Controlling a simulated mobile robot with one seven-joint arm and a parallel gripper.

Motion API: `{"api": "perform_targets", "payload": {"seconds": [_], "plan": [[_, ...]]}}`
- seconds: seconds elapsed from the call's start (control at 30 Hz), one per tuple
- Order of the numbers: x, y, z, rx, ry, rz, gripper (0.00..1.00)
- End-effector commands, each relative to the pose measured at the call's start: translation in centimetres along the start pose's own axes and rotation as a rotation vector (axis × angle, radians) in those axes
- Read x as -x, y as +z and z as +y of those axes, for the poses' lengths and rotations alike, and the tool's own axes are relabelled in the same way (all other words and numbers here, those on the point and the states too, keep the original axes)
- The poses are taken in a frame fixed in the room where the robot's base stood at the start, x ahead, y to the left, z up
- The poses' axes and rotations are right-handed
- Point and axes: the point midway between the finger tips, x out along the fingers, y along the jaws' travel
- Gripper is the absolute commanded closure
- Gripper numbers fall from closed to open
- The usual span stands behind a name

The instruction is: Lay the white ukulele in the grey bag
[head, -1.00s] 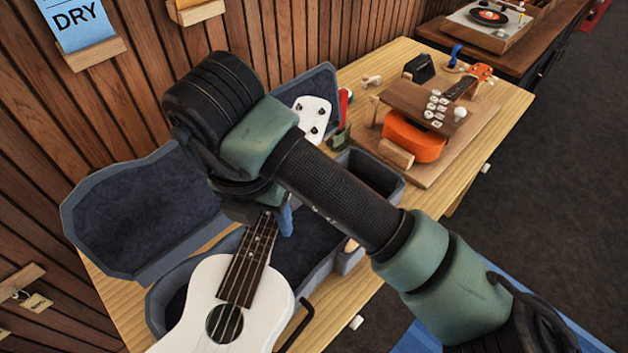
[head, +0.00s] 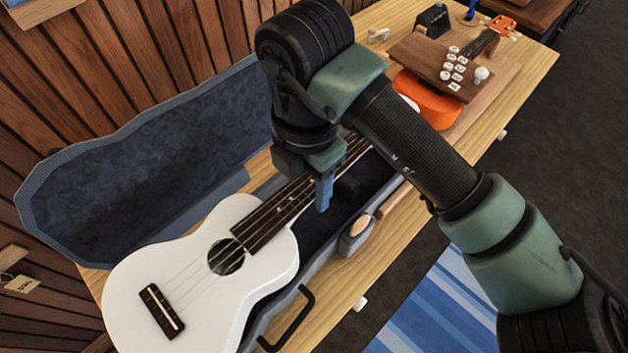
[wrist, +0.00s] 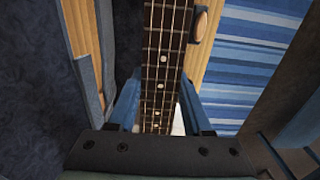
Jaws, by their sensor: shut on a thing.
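The white ukulele (head: 205,270) lies face up across the grey bag (head: 45,215), an open hard-sided case with dark blue lining. My gripper (head: 310,185) is shut on its neck from above, with blue fingers on either side of the fretboard (wrist: 163,70) in the wrist view. The ukulele's body covers the near end of the bag's lower half, and the neck runs along it. The headstock is hidden behind my arm. I cannot tell how far the body is above the bag's floor.
The bag's lid stands open on the left, close to the slatted wall (head: 150,50). A black handle (head: 290,320) is on the bag's right side. A blue striped rug (head: 430,305) is on the floor.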

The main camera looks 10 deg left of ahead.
Motion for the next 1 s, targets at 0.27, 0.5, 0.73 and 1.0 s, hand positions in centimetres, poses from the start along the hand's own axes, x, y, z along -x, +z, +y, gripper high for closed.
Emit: {"api": "perform_targets", "payload": {"seconds": [0.27, 0.5, 0.73, 1.0], "plan": [[-1.9, -0.1, 1.5, 0.002, 0.001, 0.001, 1.0], [-3.3, -0.1, 2.7, 0.002, 0.001, 0.001, 1.0], [-4.2, 0.0, 3.5, 0.001, 0.002, 0.001, 1.0], [-4.2, 0.0, 3.5, 0.001, 0.001, 0.0, 1.0]]}}
